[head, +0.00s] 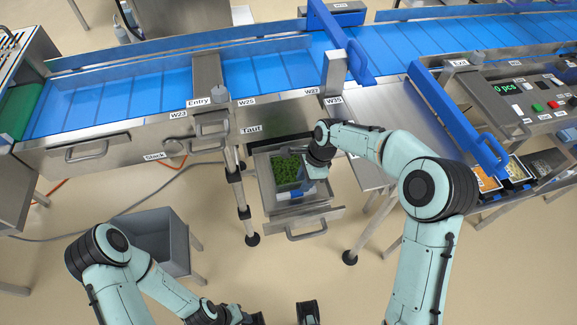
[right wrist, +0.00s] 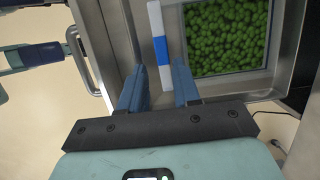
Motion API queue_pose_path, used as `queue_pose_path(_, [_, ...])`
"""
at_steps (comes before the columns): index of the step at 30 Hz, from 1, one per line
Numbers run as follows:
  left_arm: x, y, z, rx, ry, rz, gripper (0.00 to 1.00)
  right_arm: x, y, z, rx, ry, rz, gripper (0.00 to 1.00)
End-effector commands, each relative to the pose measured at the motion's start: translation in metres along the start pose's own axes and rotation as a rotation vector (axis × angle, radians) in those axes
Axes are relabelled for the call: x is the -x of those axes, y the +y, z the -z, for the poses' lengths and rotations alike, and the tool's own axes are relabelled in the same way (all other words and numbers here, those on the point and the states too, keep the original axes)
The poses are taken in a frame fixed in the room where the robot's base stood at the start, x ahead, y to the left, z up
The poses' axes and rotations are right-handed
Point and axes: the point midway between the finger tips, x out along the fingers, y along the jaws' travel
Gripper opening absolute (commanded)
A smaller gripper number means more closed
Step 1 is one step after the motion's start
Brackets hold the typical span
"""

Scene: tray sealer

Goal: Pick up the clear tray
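The clear tray (head: 288,185), filled with green pea-like pieces, sits in the open steel drawer (head: 307,216) below the conveyor; it also shows in the right wrist view (right wrist: 228,95). My right gripper (head: 316,172) is over the drawer's right side, fingers hidden in the head view. In the right wrist view its two blue fingers (right wrist: 160,82) are apart with a visible gap, beside the tray.
The blue conveyor (head: 270,70) runs behind the drawer. A grey bin (head: 150,238) stands at the left. A blue guard bar (head: 455,120) and a control panel (head: 525,95) are at the right. Floor in front of the drawer is clear.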

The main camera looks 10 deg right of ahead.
Motion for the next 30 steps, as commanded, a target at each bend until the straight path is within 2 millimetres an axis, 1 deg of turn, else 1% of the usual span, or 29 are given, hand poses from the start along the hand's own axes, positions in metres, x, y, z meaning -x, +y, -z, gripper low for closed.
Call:
queue_pose_path(1, [-0.001, 0.000, 0.000, 0.000, -0.001, 0.000, 0.43, -0.006, 0.001, 0.000, 0.000, 0.000, -0.003, 0.32])
queue_pose_path(5, [0.000, 0.000, 0.000, 0.000, 0.000, 0.000, 0.43, -0.021, -0.001, 0.000, -0.002, -0.002, -0.003, 0.32])
queue_pose_path(9, [0.001, 0.000, 0.000, 0.000, 0.000, 0.000, 0.43, -0.044, -0.003, -0.001, -0.001, -0.001, -0.004, 0.32])
queue_pose_path(12, [0.000, 0.000, 0.000, 0.000, 0.000, 0.000, 0.43, -0.055, -0.003, -0.001, -0.001, -0.002, -0.003, 0.32])
queue_pose_path(15, [0.000, 0.000, 0.000, 0.000, 0.000, 0.000, 0.43, -0.060, -0.003, -0.001, 0.000, -0.001, 0.000, 0.32])
queue_pose_path(21, [0.000, 0.000, 0.000, 0.000, 0.000, 0.000, 0.43, -0.060, -0.003, -0.001, 0.000, -0.001, 0.001, 0.32])
queue_pose_path(23, [0.000, 0.000, 0.000, 0.000, 0.001, 0.000, 0.43, -0.060, -0.003, -0.001, 0.000, -0.001, 0.001, 0.12])
queue_pose_path(24, [0.000, 0.000, 0.000, 0.000, 0.001, 0.000, 0.43, -0.060, -0.003, -0.001, 0.000, -0.001, 0.001, 0.00])
queue_pose_path(30, [0.000, 0.000, 0.000, 0.000, 0.001, 0.000, 0.43, -0.059, -0.004, -0.002, 0.000, -0.001, 0.002, 0.00])
